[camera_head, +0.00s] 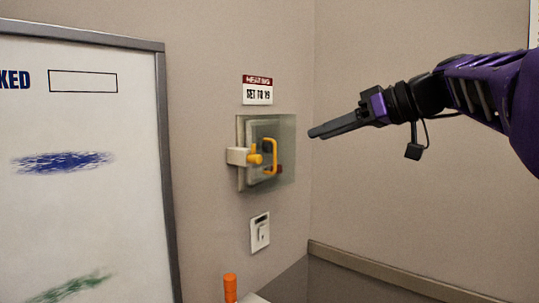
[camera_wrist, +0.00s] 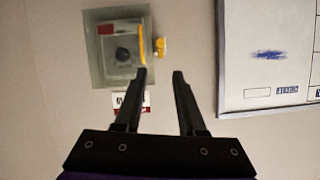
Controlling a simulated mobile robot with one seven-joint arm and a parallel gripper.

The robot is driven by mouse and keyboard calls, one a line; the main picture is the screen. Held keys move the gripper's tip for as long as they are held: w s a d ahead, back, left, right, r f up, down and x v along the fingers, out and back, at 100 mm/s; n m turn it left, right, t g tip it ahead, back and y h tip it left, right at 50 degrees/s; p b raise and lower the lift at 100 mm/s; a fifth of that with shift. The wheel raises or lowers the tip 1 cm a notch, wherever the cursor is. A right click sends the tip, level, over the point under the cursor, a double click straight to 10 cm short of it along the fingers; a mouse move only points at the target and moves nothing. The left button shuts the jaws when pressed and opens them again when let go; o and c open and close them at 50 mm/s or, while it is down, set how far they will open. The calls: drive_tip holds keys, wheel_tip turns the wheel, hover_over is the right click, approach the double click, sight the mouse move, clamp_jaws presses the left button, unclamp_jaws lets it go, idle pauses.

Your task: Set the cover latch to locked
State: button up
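A clear cover (camera_head: 285,135) sits over a wall unit with a dark dial, and has a yellow handle (camera_head: 275,156). The yellow latch (camera_head: 255,159) is on a pale block (camera_head: 237,156) at the cover's left edge; I cannot tell its setting. In the wrist view the cover (camera_wrist: 96,70) is at upper left, with the yellow handle (camera_wrist: 141,44) and the latch (camera_wrist: 159,46) to its right. My gripper (camera_head: 313,133) is to the right of the cover, apart from it. The wrist view shows its two fingers (camera_wrist: 160,72) spread, with nothing between them.
A red and white heating sign (camera_head: 257,90) is above the cover, and a white switch (camera_head: 260,232) below. A whiteboard (camera_head: 85,130) with a grey frame fills the left. An orange object (camera_head: 230,287) stands at the bottom. A rail (camera_head: 390,278) runs along the right wall.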

sight(260, 157)
drive_tip(key=p+x, duration=0.1)
drive_tip(key=x, duration=1.5)
drive_tip(key=shift+w+a+f, duration=0.1)
clamp_jaws()
